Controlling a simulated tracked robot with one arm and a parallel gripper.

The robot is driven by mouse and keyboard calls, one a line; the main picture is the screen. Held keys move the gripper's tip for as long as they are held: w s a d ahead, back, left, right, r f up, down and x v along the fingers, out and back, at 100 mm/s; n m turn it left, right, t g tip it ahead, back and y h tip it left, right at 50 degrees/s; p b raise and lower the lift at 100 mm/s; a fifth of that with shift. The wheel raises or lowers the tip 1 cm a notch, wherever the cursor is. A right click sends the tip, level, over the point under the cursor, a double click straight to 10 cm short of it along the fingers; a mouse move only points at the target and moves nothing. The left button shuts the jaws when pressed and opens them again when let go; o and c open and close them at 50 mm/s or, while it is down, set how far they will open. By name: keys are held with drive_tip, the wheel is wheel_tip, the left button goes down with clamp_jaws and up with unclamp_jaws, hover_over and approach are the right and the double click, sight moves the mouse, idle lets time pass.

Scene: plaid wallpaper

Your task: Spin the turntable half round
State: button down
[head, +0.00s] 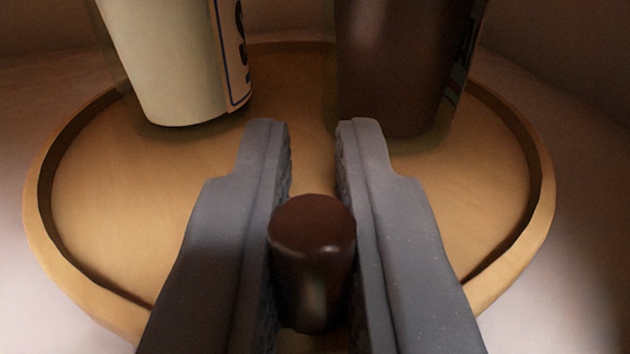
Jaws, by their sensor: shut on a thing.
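The turntable (95,210) is a round, light wooden disc with a raised rim, and it fills most of the head view. A dark brown round knob (312,250) stands near its front edge. My gripper (313,135) reaches over the front of the turntable and is shut on the knob, one finger on each side. The fingers hide the front part of the rim, and the knob's foot is hidden too.
A cream container (175,65) with a blue-edged label stands at the back left of the turntable. A dark brown container (395,65) stands at the back right, just beyond my fingertips. A pale surface (590,220) surrounds the turntable.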

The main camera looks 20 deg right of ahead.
drive_tip(key=c, duration=1.5)
unclamp_jaws()
drive_tip(key=shift+b+v, duration=0.5)
drive_tip(key=shift+v, duration=6.4)
